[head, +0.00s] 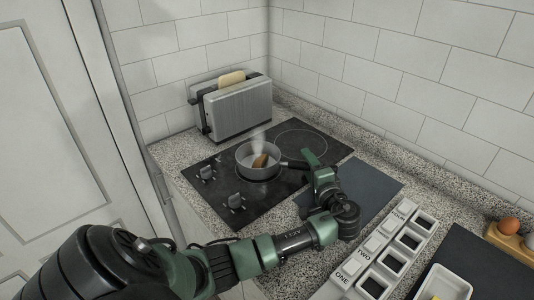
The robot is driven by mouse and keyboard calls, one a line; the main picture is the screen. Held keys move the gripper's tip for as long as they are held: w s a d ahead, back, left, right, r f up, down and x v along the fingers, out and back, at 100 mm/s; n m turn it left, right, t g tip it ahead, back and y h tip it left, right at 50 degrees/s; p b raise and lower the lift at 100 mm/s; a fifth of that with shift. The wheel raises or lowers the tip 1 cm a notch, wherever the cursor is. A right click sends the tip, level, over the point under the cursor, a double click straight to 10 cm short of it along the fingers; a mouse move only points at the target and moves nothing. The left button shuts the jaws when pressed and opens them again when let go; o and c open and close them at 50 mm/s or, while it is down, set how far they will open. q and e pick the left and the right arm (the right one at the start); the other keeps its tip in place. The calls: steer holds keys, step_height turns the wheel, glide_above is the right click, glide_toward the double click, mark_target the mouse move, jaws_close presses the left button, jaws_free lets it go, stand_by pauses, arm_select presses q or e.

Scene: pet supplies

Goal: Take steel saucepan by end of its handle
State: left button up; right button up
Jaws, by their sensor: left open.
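The steel saucepan (245,168) stands on the black cooktop, with steam rising and something brown inside. Its dark handle (292,164) points right, toward my left gripper (309,168). My left gripper is open, with its green fingers at the end of the handle. One finger shows beyond the handle; the gripper body partly covers the area around the handle's end. I cannot tell whether the fingers touch it. My right gripper is not in view.
The black cooktop (215,212) has two knobs at its left front. A toaster (238,108) with bread stands behind the pan. A dark mat (376,190), a row of labelled white containers (388,250), a white tray (445,284) and an egg holder (508,240) lie to the right.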

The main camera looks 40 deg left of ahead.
arm_select(q)
steer(key=shift+w+a+f, duration=0.1)
steer(key=shift+w+a, duration=0.2)
steer(key=shift+a, duration=0.2)
jaws_close()
stand_by(0.9)
